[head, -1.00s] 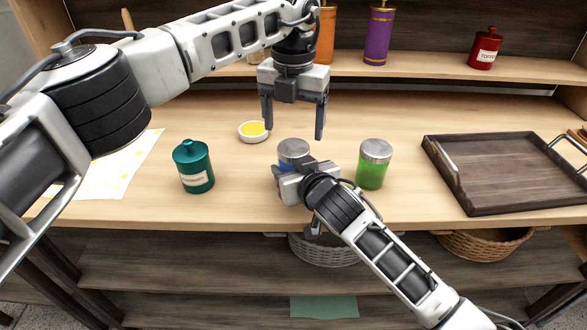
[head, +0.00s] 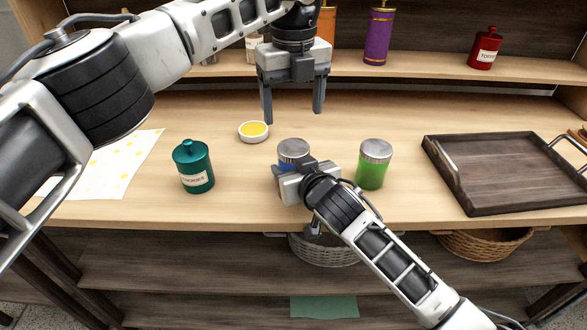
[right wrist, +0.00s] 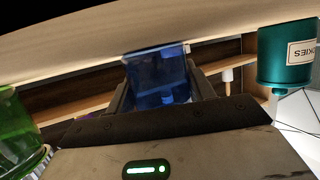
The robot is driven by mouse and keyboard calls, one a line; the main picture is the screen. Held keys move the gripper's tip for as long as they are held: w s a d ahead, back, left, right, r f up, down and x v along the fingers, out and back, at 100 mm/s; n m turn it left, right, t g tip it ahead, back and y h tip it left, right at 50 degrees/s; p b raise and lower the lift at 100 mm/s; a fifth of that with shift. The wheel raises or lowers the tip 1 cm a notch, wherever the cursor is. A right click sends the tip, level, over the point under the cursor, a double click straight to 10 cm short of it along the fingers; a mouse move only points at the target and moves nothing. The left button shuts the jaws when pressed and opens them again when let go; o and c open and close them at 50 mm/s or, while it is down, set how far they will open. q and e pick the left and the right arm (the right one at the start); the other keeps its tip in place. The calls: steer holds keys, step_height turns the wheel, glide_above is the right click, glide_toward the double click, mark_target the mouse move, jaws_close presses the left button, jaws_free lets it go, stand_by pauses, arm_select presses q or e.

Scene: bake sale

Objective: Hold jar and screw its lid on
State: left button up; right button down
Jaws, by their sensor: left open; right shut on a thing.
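A blue jar (head: 285,165) with a silver lid (head: 293,148) on top stands near the front of the counter. My right gripper (head: 291,178) is shut on the jar's body from the front and hides most of it. In the right wrist view the blue jar (right wrist: 160,75) is between the fingers. My left gripper (head: 292,112) is open and empty, pointing down above and behind the lid in the picture, apart from it. I cannot tell how tightly the lid sits.
A green jar (head: 371,172) with a silver lid stands close right of the held jar. A teal cookie canister (head: 193,167) is to the left, a white bowl of yellow (head: 254,131) behind. A dark tray (head: 500,165) lies at right. The counter's back middle is clear.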

mark_target(293, 147)
arm_select(q)
steer(key=shift+f, duration=4.05)
steer(key=c, duration=1)
steer(key=m, duration=0.9)
steer(key=shift+m, duration=0.4)
